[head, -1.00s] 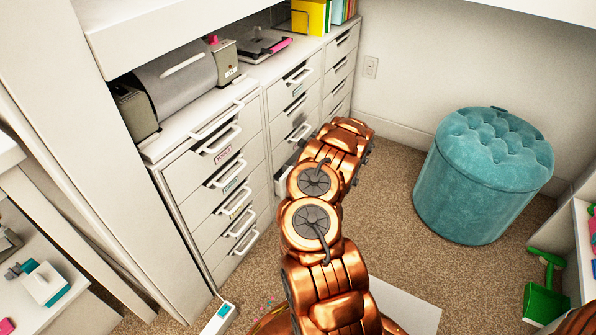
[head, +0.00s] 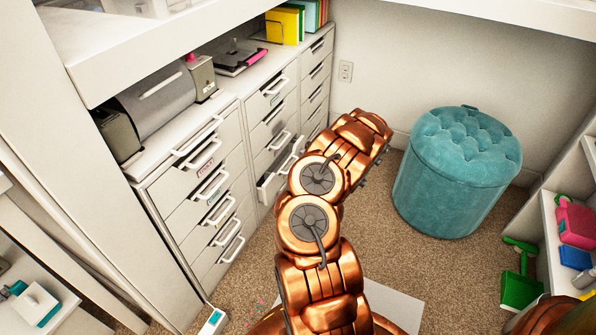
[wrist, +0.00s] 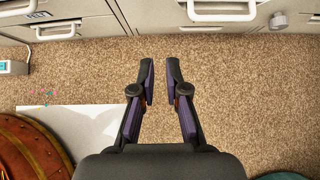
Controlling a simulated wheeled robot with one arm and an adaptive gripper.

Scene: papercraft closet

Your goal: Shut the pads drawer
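A white drawer (head: 268,187) low in the middle cabinet stands pulled out, partly hidden behind my arm in the head view. I cannot read its label, so I cannot tell if it is the pads drawer. In the wrist view, a drawer front with a white handle (wrist: 221,10) shows at the top edge, beyond the fingertips. My gripper (wrist: 160,74) is empty, its dark fingers apart with a narrow gap, over the carpet and not touching the drawers. In the head view my arm hides the gripper.
The left cabinet (head: 208,193) has several labelled drawers with white handles. A teal tufted stool (head: 455,175) stands at the right. A green dustpan (head: 520,287) and shelves lie at the lower right.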

